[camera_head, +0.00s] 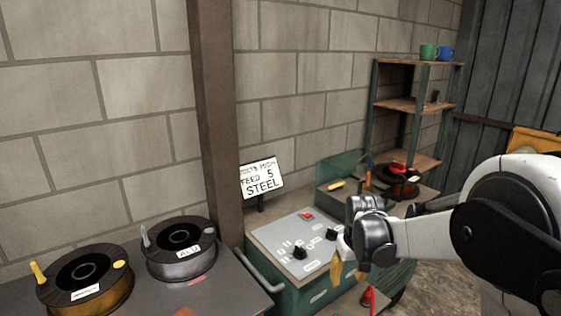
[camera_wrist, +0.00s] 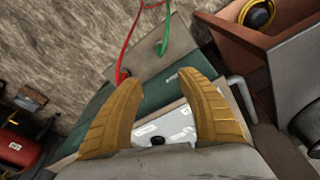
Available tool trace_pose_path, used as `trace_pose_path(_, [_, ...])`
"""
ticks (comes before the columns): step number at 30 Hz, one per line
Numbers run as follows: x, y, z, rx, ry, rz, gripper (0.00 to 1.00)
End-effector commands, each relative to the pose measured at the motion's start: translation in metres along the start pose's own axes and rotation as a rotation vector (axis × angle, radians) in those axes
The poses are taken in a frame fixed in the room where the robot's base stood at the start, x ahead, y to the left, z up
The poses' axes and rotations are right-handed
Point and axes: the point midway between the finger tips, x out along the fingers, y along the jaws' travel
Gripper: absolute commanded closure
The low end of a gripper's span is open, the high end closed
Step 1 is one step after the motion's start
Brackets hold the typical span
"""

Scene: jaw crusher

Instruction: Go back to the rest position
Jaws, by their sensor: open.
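My gripper (camera_head: 347,272) has yellow fingers and hangs in front of the green machine's grey control panel (camera_head: 296,243). In the wrist view my gripper (camera_wrist: 158,82) shows its two fingers spread apart with nothing between them. Part of a pale panel with a black knob (camera_wrist: 157,141) shows beyond and below the fingers. My white arm reaches in from the right in the head view and hides part of the machine's right side.
A gold spool (camera_head: 86,282) and a grey spool (camera_head: 181,250) lie on the left bench. A shelf (camera_head: 408,105) holds green and blue mugs. Red and green cables (camera_wrist: 127,50) show in the wrist view.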

Motion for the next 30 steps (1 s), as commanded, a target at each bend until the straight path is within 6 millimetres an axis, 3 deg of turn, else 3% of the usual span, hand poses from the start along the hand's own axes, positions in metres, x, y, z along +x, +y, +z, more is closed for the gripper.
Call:
trace_pose_path(1, [-0.025,-0.002,0.012,0.01,0.027,0.005,0.54])
trace_pose_path(6, [-0.091,-0.01,0.053,0.048,0.128,0.019,0.54])
trace_pose_path(12, [-0.142,-0.02,0.114,0.093,0.245,0.031,0.54])
trace_pose_path(16, [-0.158,-0.028,0.155,0.121,0.321,0.035,0.54])
trace_pose_path(21, [-0.163,-0.035,0.197,0.15,0.401,0.038,0.54])
trace_pose_path(25, [-0.161,-0.038,0.213,0.163,0.437,0.038,0.54])
trace_pose_path(30, [-0.16,-0.039,0.219,0.169,0.451,0.038,0.54])
